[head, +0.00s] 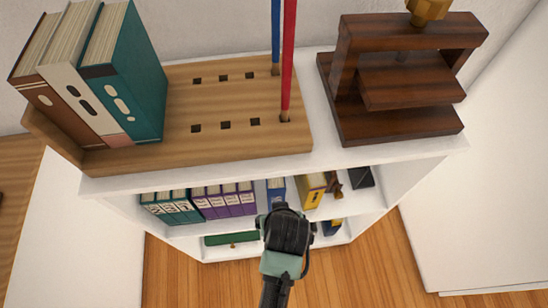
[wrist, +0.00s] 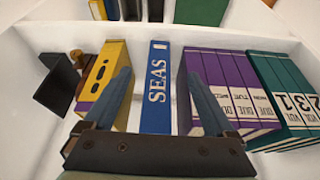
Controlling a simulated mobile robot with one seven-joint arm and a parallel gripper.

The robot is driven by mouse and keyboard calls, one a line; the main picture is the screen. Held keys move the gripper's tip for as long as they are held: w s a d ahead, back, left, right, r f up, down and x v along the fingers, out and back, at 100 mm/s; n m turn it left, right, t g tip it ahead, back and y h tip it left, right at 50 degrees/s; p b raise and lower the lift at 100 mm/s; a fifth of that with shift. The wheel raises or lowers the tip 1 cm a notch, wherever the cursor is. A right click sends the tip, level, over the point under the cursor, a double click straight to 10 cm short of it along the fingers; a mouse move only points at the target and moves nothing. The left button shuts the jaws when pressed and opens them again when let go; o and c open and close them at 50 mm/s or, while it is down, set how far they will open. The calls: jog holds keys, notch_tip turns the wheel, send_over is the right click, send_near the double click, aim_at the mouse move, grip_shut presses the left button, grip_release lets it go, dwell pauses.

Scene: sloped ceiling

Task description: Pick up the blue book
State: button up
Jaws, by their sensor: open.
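The blue book (wrist: 157,88) stands upright on a white shelf, its spine lettered "SEAS" facing me in the wrist view. In the head view its upper part (head: 276,188) shows just beyond my gripper, which hides the rest. My gripper (wrist: 164,95) is open and empty, with one finger on each side of the blue book's spine in the wrist view. I cannot tell whether the fingers touch it. My gripper also shows from above in the head view (head: 287,222).
A yellow book (wrist: 112,72) stands left of the blue book, and purple books (wrist: 215,85) and teal books (wrist: 285,90) stand right in the wrist view. A black bookend (wrist: 58,85) is farther left. The white shelf top (head: 330,155) overhangs this row.

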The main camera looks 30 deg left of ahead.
aim_at(277, 201)
jog(key=shift+w+a, duration=0.5)
jog(key=shift+w, duration=0.35)
jog(key=shift+w+a, duration=0.5)
jog(key=shift+w, duration=0.3)
jog(key=b+x, duration=0.1)
jog(key=x, duration=0.4)
jog(key=shift+s+d, duration=0.1)
grip_shut()
jog(key=shift+r, duration=0.15)
